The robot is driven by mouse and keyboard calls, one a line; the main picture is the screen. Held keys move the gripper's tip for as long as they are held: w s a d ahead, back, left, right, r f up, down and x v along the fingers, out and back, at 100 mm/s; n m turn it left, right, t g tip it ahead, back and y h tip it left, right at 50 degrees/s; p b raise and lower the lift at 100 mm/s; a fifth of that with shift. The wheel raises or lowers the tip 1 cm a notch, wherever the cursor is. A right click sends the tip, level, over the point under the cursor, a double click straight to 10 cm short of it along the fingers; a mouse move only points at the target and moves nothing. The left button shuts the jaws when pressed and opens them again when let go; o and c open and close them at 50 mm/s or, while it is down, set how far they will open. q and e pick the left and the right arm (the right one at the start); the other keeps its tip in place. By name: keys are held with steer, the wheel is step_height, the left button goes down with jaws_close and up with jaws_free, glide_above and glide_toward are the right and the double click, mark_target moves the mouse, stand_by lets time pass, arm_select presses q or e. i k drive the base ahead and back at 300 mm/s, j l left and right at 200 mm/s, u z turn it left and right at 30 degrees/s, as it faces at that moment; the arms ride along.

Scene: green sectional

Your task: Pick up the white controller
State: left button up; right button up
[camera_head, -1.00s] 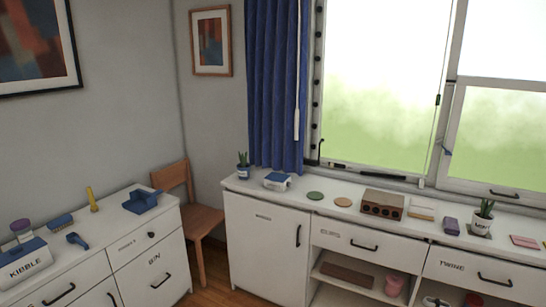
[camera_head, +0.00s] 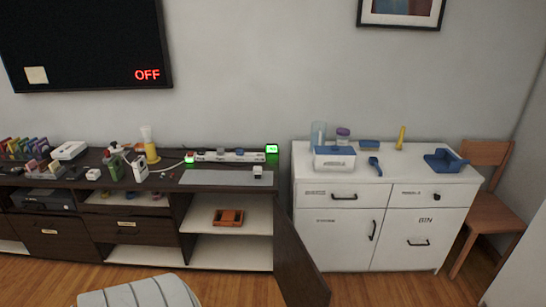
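Several small white things stand on the dark media console (camera_head: 225,187), and I cannot tell which, if any, is the white controller. A white upright device (camera_head: 139,168) stands near the middle of the console top. A small white item (camera_head: 93,174) lies left of it, and a flat white box (camera_head: 68,151) sits farther back. A small white cube-like item (camera_head: 258,171) is near the right end. Neither of my grippers is in view.
A dark cabinet door (camera_head: 298,262) hangs open at the console's right end. A white cabinet (camera_head: 335,218) and a wooden chair (camera_head: 487,205) stand to the right. A light grey ribbed object (camera_head: 140,293) is at the bottom edge. Wood floor shows between.

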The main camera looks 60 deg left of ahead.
mark_target(140, 168)
steer(key=i+u, duration=0.1)
steer(key=u, duration=0.35)
steer(key=i+u, duration=0.1)
steer(key=u, duration=0.4)
steer(key=i+l+u, duration=0.1)
steer(key=u, duration=0.35)
steer(key=i+l+u, duration=0.1)
steer(key=u, duration=0.4)
steer(key=l+u, duration=0.15)
steer(key=u, duration=0.3)
steer(key=i+l+u, duration=0.2)
steer(key=l+u, duration=0.25)
steer(key=l, duration=0.5)
steer(key=l+u, duration=0.45)
steer(key=l, duration=1.55)
